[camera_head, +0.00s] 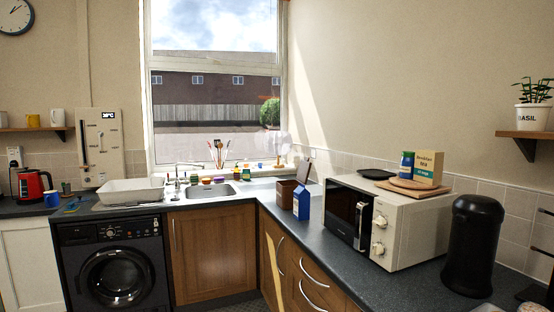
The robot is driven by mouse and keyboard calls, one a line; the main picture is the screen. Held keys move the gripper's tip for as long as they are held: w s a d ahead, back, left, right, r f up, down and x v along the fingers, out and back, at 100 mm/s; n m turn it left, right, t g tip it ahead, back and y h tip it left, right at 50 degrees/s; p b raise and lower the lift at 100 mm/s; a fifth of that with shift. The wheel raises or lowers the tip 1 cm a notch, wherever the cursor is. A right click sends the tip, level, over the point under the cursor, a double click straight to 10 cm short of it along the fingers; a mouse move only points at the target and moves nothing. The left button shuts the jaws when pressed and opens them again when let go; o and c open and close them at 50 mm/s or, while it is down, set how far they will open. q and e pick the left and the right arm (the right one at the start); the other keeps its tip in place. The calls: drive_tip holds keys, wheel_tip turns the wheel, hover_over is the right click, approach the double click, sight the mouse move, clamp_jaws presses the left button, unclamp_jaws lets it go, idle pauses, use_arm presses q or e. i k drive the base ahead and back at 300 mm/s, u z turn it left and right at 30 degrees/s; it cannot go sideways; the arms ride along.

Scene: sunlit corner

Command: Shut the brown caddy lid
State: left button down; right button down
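The brown caddy (286,193) stands on the dark worktop in the corner, between the sink and the microwave. It is small and box-shaped. A panel that looks like its lid (304,167) stands raised at its back right, so the caddy appears open. A blue and white carton (301,204) stands in front of the caddy's right side and hides part of it. I cannot see what is inside the caddy. Neither of my grippers can be made out in the head view.
A white microwave (407,228) stands right of the caddy, with a round wooden board (411,187) and boxes on top. A black canister (472,246) stands farther right. The sink (212,191) is to the left. The worktop (325,252) in front of the microwave is clear.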

sight(305, 166)
drive_tip(key=z, duration=0.05)
drive_tip(key=i, duration=1.35)
drive_tip(key=z, duration=0.35)
